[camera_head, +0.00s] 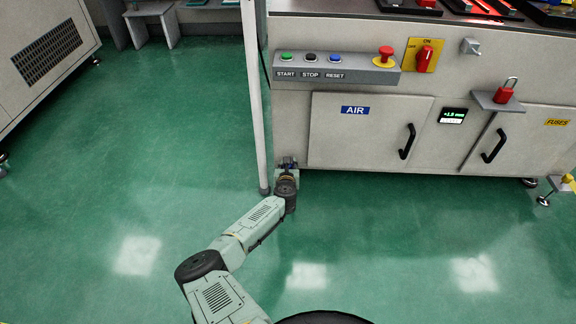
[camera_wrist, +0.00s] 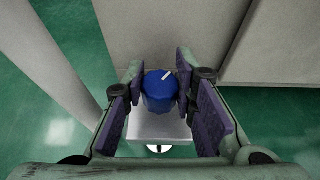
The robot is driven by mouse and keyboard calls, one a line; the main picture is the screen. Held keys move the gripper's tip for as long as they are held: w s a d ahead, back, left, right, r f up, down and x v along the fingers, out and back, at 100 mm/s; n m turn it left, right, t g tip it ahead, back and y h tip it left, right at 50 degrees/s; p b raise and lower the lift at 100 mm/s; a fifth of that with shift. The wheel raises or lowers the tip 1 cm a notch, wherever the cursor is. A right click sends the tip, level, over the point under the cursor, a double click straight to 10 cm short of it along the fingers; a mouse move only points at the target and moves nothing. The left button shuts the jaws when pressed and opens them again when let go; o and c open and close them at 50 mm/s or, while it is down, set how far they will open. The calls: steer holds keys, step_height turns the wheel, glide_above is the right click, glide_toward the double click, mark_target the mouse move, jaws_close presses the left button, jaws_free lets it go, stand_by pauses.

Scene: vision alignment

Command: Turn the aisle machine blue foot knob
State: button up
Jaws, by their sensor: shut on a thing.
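The blue foot knob (camera_wrist: 158,92) sits between the two fingers of my gripper (camera_wrist: 160,80) in the wrist view. A short white mark on its top points up and to the right. My gripper is shut on the knob, one pad on each side. A light grey bracket (camera_wrist: 157,128) shows below the knob, beside the machine's wall. In the head view, my gripper (camera_head: 287,165) is at the machine's lower left corner, low by the floor, and largely hides the knob.
The machine (camera_head: 370,175) has AIR and FUSES doors with black handles. A display (camera_head: 452,116) reads about +1.8 mm, its last digits small. A pale post (camera_head: 254,100) stands just left of my gripper. A yellow knob (camera_head: 568,180) is at the right foot. The green floor is clear.

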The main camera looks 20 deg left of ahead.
jaws_close()
steer(key=shift+d+r+p, duration=0.1)
steer(key=shift+r+p, duration=0.05)
steer(key=shift+p, duration=0.25)
steer(key=shift+n+y+p, duration=0.35)
steer(key=shift+n+y, duration=0.05)
steer(key=shift+n+g+y, duration=0.3)
steer(key=shift+n+y, duration=0.1)
steer(key=o, duration=0.9)
jaws_free()
steer(key=shift+c, duration=0.2)
